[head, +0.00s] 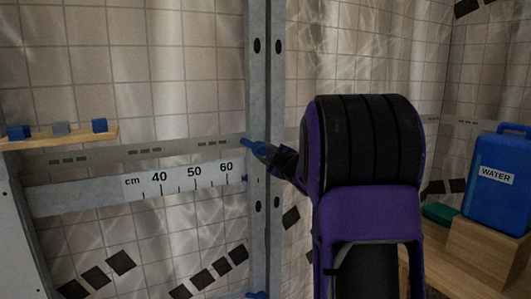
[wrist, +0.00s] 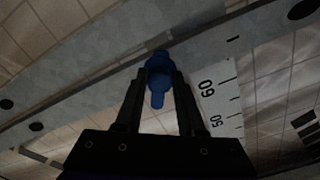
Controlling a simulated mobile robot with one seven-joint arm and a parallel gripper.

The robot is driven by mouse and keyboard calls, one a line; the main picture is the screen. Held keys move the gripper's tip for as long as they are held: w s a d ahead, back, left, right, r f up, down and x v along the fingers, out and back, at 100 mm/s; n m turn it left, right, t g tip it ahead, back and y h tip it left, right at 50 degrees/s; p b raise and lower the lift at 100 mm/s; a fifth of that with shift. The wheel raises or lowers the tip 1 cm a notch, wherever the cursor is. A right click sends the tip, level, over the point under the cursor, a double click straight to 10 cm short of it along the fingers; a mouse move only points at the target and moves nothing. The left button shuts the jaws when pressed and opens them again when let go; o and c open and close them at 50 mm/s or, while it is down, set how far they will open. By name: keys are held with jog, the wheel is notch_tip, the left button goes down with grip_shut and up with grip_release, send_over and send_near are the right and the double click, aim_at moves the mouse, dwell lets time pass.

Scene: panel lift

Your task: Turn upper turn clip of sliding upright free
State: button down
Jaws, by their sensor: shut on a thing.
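The sliding upright (head: 259,90) is a grey metal post with dark oval holes, standing just left of centre in the head view. It runs slantwise across the wrist view (wrist: 75,88). The upper turn clip (head: 246,141) is a small blue piece on the upright, above the ruler's level. In the wrist view the clip (wrist: 158,78) has a round head and a short tab pointing down the picture. My gripper (wrist: 161,78) is shut on the clip, with one dark finger on each side. In the head view my gripper (head: 265,151) reaches the clip from the right; my arm hides what lies behind it.
A ruler rail (head: 110,193) marked in cm runs left of the upright, with 60 nearest it. Blue and grey blocks stand on a wooden shelf (head: 75,138) at left. A blue water canister (head: 493,185) stands on a wooden box at right. Another blue piece (head: 256,295) shows low on the upright.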

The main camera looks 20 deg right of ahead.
jog(key=shift+r, duration=0.2)
jog(key=c, duration=0.8)
grip_release()
jog(key=shift+w, duration=0.1)
jog(key=shift+o, duration=1.4)
jog(key=shift+f, duration=0.15)
